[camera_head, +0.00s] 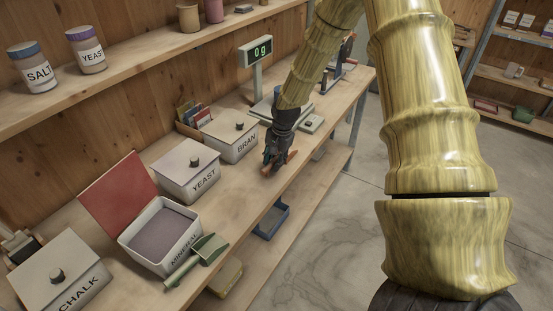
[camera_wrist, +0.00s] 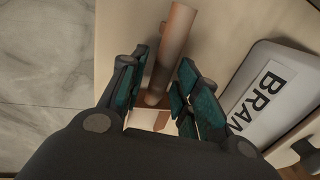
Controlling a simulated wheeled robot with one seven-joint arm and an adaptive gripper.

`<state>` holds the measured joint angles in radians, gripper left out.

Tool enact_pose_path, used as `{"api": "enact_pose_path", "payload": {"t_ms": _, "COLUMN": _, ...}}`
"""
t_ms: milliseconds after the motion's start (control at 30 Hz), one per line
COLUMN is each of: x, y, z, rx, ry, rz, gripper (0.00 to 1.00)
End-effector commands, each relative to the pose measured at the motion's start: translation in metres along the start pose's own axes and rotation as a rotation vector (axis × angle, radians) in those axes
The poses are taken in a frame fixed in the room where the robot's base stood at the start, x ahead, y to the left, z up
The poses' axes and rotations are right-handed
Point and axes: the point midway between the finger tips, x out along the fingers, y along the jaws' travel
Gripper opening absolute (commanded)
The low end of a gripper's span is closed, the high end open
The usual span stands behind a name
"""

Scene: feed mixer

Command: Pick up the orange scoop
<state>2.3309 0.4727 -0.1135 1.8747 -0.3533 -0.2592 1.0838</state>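The orange scoop (camera_head: 290,157) lies on the wooden bench in front of the BRAN bin, mostly hidden by my gripper in the head view. In the wrist view its orange-brown handle (camera_wrist: 173,42) runs between the fingers toward the top. My gripper (camera_head: 271,157) is low over the bench at the scoop. In the wrist view the teal-padded fingers of my gripper (camera_wrist: 163,66) stand open on either side of the handle. Contact cannot be told. The scoop's bowl is largely hidden.
The BRAN bin (camera_head: 231,134) is close beside my gripper, also in the wrist view (camera_wrist: 268,95). The YEAST bin (camera_head: 187,170), open MINERAL bin (camera_head: 152,268) with a green scoop (camera_head: 196,261), and CHALK bin (camera_head: 62,276) line the bench. A scale (camera_head: 256,52) stands behind.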

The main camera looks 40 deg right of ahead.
Motion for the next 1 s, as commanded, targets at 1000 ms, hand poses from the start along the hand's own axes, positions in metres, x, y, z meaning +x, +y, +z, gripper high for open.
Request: {"api": "enact_pose_path", "payload": {"t_ms": 1000, "x": 0.018, "y": -0.001, "z": 0.0, "rx": -0.001, "ry": 0.001, "rz": -0.001, "gripper": 0.0}}
